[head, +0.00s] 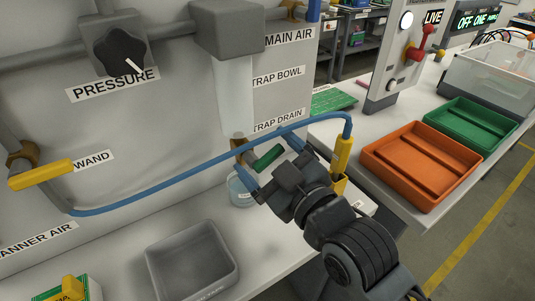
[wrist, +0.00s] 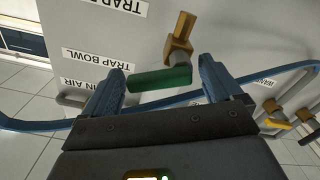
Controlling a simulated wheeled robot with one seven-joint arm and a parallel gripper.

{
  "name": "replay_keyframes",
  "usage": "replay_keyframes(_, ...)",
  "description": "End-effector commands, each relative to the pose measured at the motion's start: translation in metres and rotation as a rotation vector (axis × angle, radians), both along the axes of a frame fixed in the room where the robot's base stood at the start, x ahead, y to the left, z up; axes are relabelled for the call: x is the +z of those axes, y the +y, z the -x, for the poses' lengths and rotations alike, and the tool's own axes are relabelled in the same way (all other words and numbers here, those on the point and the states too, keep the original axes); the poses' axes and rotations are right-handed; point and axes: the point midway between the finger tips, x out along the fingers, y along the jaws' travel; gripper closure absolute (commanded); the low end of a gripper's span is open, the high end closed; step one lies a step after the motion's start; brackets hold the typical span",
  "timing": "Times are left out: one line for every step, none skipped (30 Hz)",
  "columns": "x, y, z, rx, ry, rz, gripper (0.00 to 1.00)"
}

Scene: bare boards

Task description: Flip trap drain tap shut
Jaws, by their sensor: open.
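The trap drain tap has a green handle (head: 268,158) and a brass body (head: 238,146), below the TRAP DRAIN label (head: 277,120) on the panel. My gripper (head: 266,163) is open, with one finger on each side of the green handle. In the wrist view the green handle (wrist: 160,79) lies crosswise between the fingers of my gripper (wrist: 160,72), and the brass body (wrist: 180,40) rises above its right end. The right end is close to the right finger; I cannot tell whether they touch. A clear cup (head: 240,190) stands under the tap, partly hidden by my gripper.
A blue hose (head: 190,181) arcs across the panel to a yellow wand (head: 342,153) beside my arm. A grey bin (head: 191,262) sits on the bench. Orange (head: 420,165) and green (head: 470,127) trays stand on the right table. A yellow WAND handle (head: 40,174) is at left.

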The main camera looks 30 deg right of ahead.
Motion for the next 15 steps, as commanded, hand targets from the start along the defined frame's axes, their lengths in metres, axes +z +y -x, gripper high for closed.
replay_keyframes(0.0, 0.0, 0.0001, 0.0, 0.0, 0.0, 0.07)
replay_keyframes(0.0, 0.0, 0.0002, 0.0, 0.0, 0.0, 0.1)
replay_keyframes(0.0001, 0.0, 0.0002, 0.0, 0.0, 0.0, 0.14)
replay_keyframes(0.0, 0.0, 0.0002, 0.0, 0.0, 0.0, 0.17)
replay_keyframes(0.0001, 0.0, 0.0002, 0.0, 0.0, 0.0, 0.2)
replay_keyframes(0.0001, 0.0, 0.0003, 0.0, 0.0, 0.0, 0.24)
replay_keyframes(0.0001, 0.0, 0.0003, 0.0, 0.0, 0.0, 0.27)
replay_keyframes(0.0001, 0.0, 0.0003, 0.0, 0.0, 0.0, 0.29)
replay_keyframes(0.0001, 0.0, 0.0003, 0.0, 0.0, 0.0, 0.33)
replay_keyframes(0.0001, 0.0, 0.0003, 0.0, 0.0, 0.0, 0.36)
replay_keyframes(0.0001, 0.0, 0.0003, 0.0, 0.0, 0.0, 0.39)
replay_keyframes(0.0001, 0.0, 0.0003, 0.0, 0.0, 0.0, 0.43)
replay_keyframes(0.0002, -0.0001, 0.0003, 0.0, 0.0, 0.0, 0.46)
replay_keyframes(0.0001, 0.0, 0.0004, 0.0, 0.0, 0.0, 0.49)
replay_keyframes(0.0002, -0.0001, 0.0004, 0.0, 0.0, 0.0, 0.52)
